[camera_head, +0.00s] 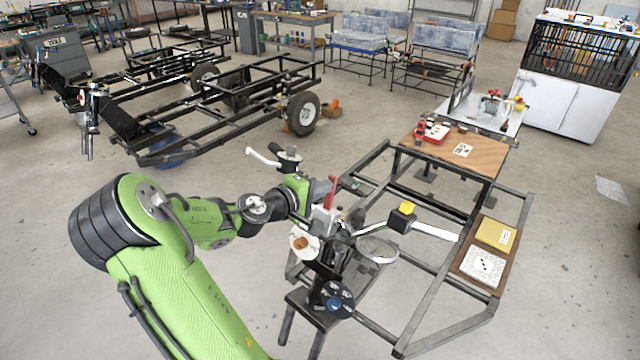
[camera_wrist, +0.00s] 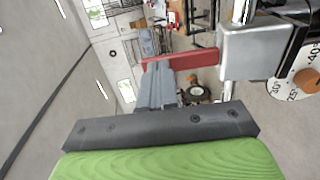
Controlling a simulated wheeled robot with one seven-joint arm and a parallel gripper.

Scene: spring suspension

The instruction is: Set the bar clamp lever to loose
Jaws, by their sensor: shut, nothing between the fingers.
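The red lever (camera_head: 331,191) stands upright on a light grey clamp block (camera_head: 324,219) in the head view. In the wrist view the lever (camera_wrist: 192,61) runs left from the metal block (camera_wrist: 258,52). My gripper (camera_head: 321,190) is at the lever's left side in the head view. In the wrist view my gripper (camera_wrist: 158,68) is shut and empty, its grey fingertips close to the lever's free end. The lever crosses the picture at the fingertips; I cannot tell whether they touch it. The far side of the lever's end is hidden.
A white angle dial (camera_wrist: 291,84) with an orange knob is beside the block. A bar with a yellow-topped black block (camera_head: 402,217) extends right. A wooden-topped table (camera_head: 487,152) stands behind. Open floor lies in front right.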

